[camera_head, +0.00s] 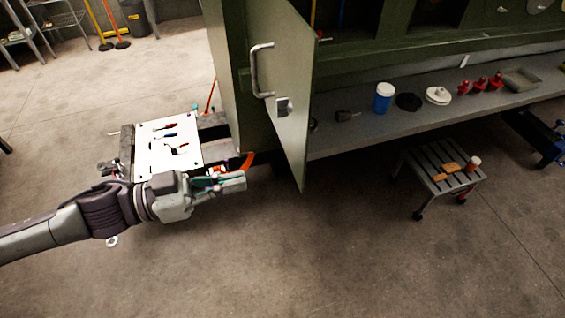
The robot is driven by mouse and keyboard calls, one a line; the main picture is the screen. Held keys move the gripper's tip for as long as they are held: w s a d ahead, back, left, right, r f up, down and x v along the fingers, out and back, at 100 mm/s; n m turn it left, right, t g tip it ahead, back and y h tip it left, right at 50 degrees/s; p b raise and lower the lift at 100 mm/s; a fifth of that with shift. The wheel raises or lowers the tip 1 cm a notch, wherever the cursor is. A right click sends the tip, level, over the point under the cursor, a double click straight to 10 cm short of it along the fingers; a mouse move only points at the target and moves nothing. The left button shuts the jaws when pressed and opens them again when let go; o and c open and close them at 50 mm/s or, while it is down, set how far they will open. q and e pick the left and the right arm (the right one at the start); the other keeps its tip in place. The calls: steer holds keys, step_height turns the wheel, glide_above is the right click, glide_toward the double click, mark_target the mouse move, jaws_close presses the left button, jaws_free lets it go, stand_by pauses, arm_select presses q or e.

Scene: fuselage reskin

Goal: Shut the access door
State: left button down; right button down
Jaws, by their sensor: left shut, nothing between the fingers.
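The access door (288,65) is a grey-green panel standing open, swung out toward me from the green fuselage structure. It has a silver bar handle (256,72) and a small latch plate (284,107) below it. My left gripper (240,181) is shut and empty. It appears in the picture to the left of the door's lower corner, apart from the door. My right gripper is not in view.
A grey shelf (440,98) behind the door holds a blue jar (383,98), red items and a tray (521,80). A slatted stool (424,176) stands at right. A white tool board (154,158) is beyond my left arm. The floor in front is clear.

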mark_target(298, 169)
arm_select(q)
steer(key=p+x, duration=0.3)
steer(key=x, duration=0.5)
steer(key=shift+s+r, duration=0.1)
steer(key=shift+d, duration=0.5)
